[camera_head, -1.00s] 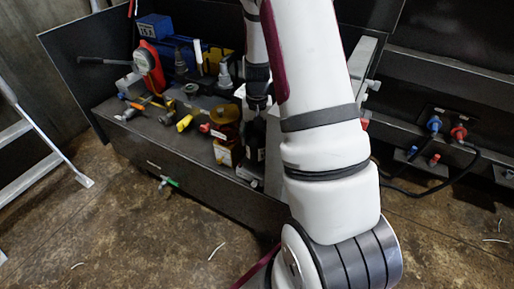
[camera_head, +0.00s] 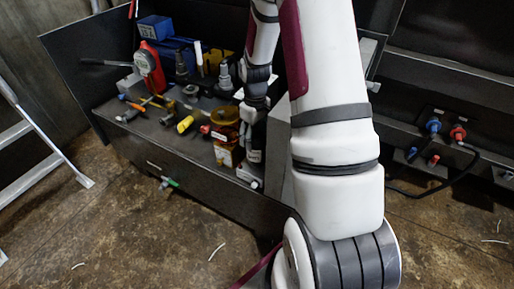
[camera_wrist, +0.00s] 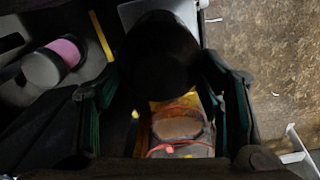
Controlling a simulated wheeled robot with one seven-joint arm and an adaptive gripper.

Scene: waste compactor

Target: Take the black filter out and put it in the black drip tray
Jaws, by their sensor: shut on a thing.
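The black filter (camera_wrist: 160,50) is a dark, round cylinder at the upper middle of the wrist view, between the fingers of my gripper (camera_wrist: 165,95). The fingers stand on both sides of it and are shut on it. In the head view my gripper (camera_head: 249,135) is at the right end of the tool bench, just right of the amber bowl. There the filter is largely hidden or too dark to pick out. I cannot clearly tell the black drip tray from the other dark surfaces.
The amber bowl (camera_head: 226,117) stands close left of my gripper; it also shows below the filter in the wrist view (camera_wrist: 178,124). Yellow-handled and other tools (camera_head: 184,123) crowd the dark bench (camera_head: 180,165). Blue and red valves (camera_head: 445,130) with a black hose are at right.

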